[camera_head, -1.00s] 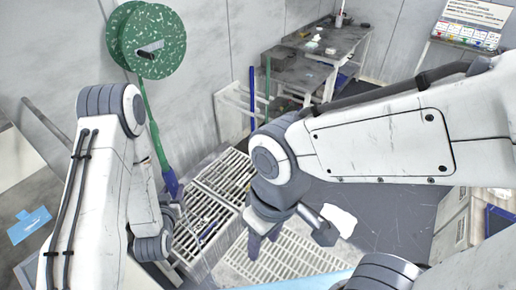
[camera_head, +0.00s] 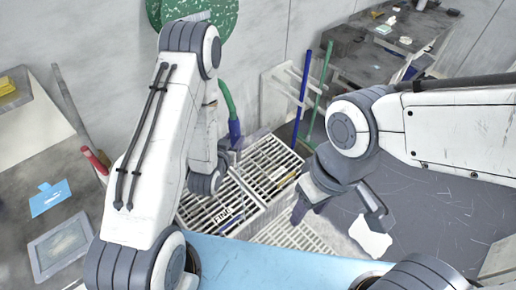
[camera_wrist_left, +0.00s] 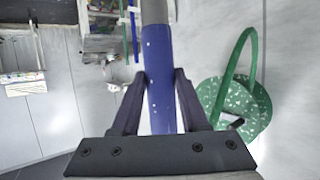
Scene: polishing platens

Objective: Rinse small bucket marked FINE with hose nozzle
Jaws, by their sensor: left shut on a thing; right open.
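The blue hose nozzle (camera_head: 234,130) hangs at the end of the green hose (camera_head: 227,98) in the head view. My left gripper (camera_head: 226,150) is at the nozzle, partly behind my arm. In the left wrist view its two fingers (camera_wrist_left: 160,95) are shut on the blue nozzle (camera_wrist_left: 159,60). My right gripper (camera_head: 338,212) is open and seems empty, in front of the grated sink's right side. My left arm hides part of the sink.
A grated sink (camera_head: 262,190) with small items on its grate lies below the nozzle. The green speckled reel (camera_head: 222,12) is on the wall. Blue and green poles (camera_head: 303,92) lean near the back bench (camera_head: 365,65). A white patch (camera_head: 370,238) lies right.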

